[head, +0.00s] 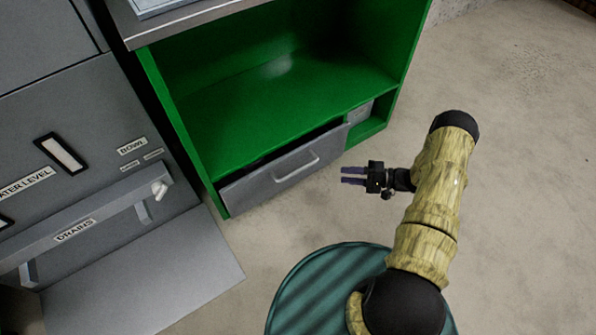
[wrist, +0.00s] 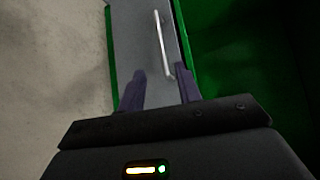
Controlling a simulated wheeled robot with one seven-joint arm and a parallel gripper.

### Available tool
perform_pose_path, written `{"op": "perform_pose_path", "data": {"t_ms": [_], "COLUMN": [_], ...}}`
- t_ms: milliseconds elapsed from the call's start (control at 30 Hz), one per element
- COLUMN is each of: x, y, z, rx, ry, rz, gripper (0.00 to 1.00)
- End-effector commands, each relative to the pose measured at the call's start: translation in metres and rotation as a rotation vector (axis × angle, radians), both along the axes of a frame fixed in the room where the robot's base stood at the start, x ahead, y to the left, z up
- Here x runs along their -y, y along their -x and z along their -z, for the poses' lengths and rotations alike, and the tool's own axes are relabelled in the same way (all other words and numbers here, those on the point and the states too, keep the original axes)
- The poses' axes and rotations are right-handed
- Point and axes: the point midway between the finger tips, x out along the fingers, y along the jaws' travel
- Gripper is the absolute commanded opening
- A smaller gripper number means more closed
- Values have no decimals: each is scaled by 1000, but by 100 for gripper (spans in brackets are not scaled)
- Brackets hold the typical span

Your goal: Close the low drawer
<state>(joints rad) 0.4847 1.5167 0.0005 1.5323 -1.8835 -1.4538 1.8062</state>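The low drawer (head: 285,172) is grey with a silver bar handle (head: 297,169). It sits at the bottom of the green cabinet (head: 270,85) and stands a little open, with a dark gap along its top edge. My gripper (head: 345,175) is to the right of the drawer front, apart from it, with its fingers pointing left. In the wrist view my gripper (wrist: 160,88) has its two purple fingers spread with nothing between them. The drawer front (wrist: 138,40) and its handle (wrist: 161,42) show beyond the fingertips.
A grey machine (head: 80,150) with a drains bar and a flat metal plate (head: 150,270) stands at the left. A small grey box (head: 361,113) sits in the cubby right of the drawer. Bare concrete floor (head: 510,150) is free at the right.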

Motion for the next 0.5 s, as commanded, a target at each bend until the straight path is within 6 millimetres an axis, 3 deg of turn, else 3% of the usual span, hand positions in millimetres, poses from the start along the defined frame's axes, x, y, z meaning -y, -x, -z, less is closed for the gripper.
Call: {"op": "perform_pose_path", "data": {"t_ms": [167,500], "x": [-12,-69], "y": [-3,-12], "z": [3,13], "rx": [1,2], "ry": [0,0], "rz": [1,-6], "gripper": [34,34]}}
